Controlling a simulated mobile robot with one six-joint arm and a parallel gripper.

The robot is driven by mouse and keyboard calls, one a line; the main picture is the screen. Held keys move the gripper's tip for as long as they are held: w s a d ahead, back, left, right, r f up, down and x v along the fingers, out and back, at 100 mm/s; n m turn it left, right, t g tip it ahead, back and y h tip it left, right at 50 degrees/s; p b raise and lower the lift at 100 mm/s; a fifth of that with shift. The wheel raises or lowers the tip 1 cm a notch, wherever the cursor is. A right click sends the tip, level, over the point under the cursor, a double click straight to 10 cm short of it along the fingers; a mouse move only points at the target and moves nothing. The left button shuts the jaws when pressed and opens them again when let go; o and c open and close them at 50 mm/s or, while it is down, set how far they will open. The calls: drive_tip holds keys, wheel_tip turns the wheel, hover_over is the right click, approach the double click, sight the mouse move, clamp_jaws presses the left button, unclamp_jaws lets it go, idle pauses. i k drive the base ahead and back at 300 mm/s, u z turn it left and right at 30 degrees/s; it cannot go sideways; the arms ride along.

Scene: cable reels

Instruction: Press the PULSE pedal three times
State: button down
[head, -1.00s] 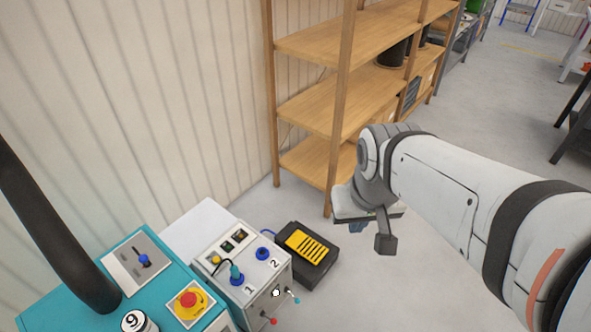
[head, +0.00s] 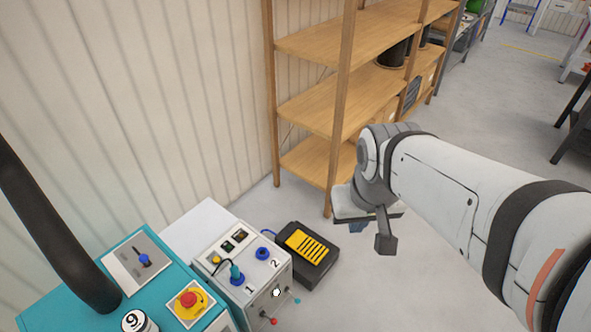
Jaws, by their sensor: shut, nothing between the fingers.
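A black pedal box with a yellow, dark-slotted top plate (head: 311,247) sits on the floor beside the grey control box, at the foot of the shelf. No PULSE wording can be read on it. My gripper (head: 358,228) is in front of my wrist, up and to the right of the pedal in the picture, apart from it.
A grey control box (head: 226,288) with sockets marked 1 and 2 adjoins the pedal's left side. A teal cabinet (head: 78,300) bears a red stop button (head: 188,299). A wooden shelf (head: 310,110) stands behind. Floor to the pedal's right is clear.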

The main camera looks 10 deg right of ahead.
sight(304, 245)
drive_tip(key=u, duration=3.05)
drive_tip(key=k, duration=1.35)
drive_tip(key=z, duration=2.2)
drive_tip(key=i, duration=0.65)
drive_tip(key=u, duration=0.1)
